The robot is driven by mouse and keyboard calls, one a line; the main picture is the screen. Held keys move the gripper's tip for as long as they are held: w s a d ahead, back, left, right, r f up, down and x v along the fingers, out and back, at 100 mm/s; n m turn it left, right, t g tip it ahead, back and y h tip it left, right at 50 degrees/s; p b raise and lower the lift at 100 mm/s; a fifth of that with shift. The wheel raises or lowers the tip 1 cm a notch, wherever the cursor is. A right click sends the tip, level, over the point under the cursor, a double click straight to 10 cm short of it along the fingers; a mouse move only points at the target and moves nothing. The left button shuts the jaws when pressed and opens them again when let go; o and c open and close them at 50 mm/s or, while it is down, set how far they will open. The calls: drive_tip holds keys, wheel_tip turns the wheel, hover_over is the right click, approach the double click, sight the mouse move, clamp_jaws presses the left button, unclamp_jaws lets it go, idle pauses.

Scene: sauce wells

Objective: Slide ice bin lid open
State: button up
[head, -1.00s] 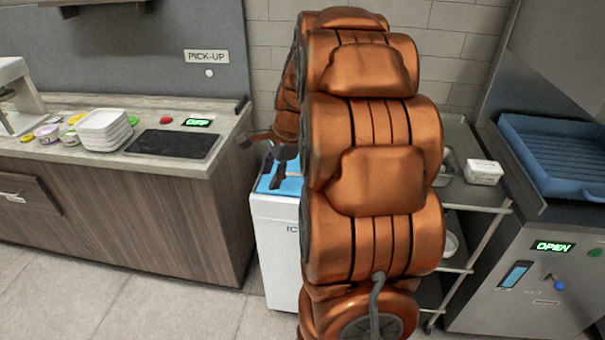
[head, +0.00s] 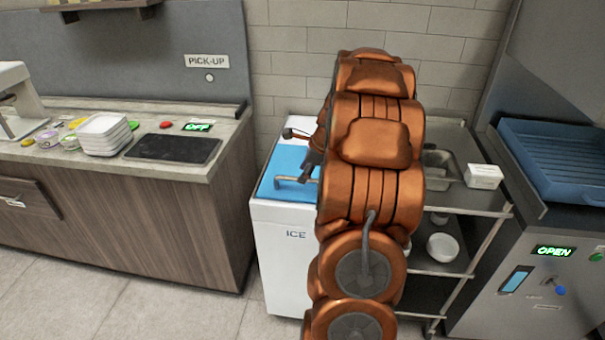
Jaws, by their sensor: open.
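The ice bin (head: 282,262) is a white box marked "ICE", standing between the wooden counter and the steel cart. Its blue lid (head: 285,160) lies across the top, with a white strip behind it. A grey bar handle (head: 284,181) shows on the lid toward the front. My gripper (head: 296,156) is open above the lid, its dark fingers spread, one close to the handle's right end. I cannot tell whether it touches the handle. My copper arm hides the right side of the bin and lid.
The wooden counter (head: 120,225) at left bears stacked white trays (head: 103,135) and a black pad (head: 172,149). The steel cart (head: 455,205) with a white box (head: 484,176) stands right of my arm. A steel machine (head: 530,285) marked "OPEN" is at far right.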

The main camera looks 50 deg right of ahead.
drive_tip(key=shift+x, duration=1.15)
drive_tip(key=shift+c, duration=0.3)
clamp_jaws()
